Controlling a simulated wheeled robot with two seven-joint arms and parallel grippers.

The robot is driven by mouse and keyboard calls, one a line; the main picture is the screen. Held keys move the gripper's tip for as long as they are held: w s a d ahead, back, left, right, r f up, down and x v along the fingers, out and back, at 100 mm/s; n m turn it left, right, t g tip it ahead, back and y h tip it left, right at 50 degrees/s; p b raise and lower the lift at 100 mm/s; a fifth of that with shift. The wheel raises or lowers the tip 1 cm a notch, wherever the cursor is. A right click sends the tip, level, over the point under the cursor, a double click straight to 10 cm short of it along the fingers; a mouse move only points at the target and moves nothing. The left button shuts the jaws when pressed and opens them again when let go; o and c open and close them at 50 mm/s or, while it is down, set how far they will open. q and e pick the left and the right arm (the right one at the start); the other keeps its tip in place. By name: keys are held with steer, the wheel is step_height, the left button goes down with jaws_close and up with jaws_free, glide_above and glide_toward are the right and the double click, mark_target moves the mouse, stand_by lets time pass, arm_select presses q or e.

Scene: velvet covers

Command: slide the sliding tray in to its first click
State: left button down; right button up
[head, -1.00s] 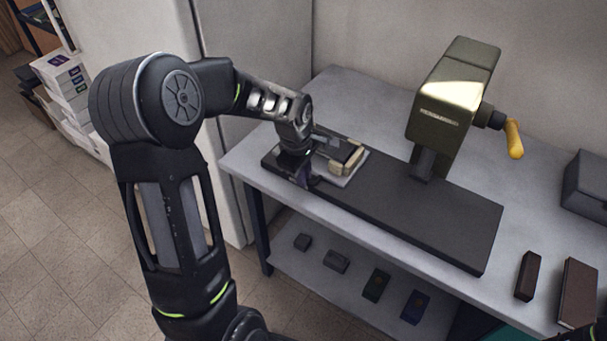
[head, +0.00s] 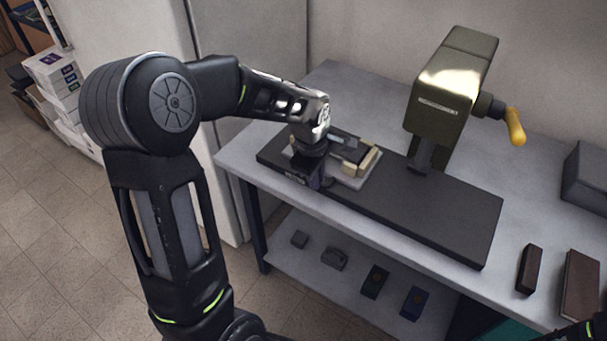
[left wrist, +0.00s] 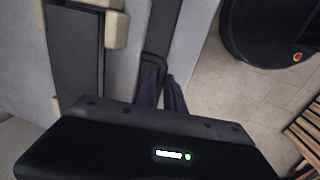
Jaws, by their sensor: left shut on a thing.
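The sliding tray (head: 357,184) is a flat grey plate with cream blocks (head: 366,160) on it, lying on the left part of a long black base (head: 440,218). It also shows in the left wrist view (left wrist: 22,55), with cream blocks around a dark flat piece (left wrist: 75,60). My left gripper (head: 322,182) is at the tray's front side. In the left wrist view its fingers (left wrist: 162,88) are shut on a dark handle (left wrist: 154,64) at the tray's edge. My arm and gripper hide part of the tray. My right gripper does not show.
A green-brown press head (head: 452,85) with a yellow crank knob (head: 516,140) stands over the base, right of the tray. The base between them is clear. Dark blocks (head: 529,270) lie at the table's right; small items (head: 375,282) lie on the lower shelf.

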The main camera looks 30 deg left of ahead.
mark_target(381, 216)
arm_select(q)
steer(key=d+b, duration=0.6)
steer(key=d, duration=1)
steer(key=shift+w+d, duration=0.15)
steer(key=shift+d, duration=0.5)
steer(key=c, duration=1.5)
jaws_free()
steer(key=shift+o, duration=0.2)
steer(key=shift+r, duration=0.15)
step_height(381, 216, up, 7)
steer(key=s, duration=0.1)
steer(key=shift+s+r, duration=0.2)
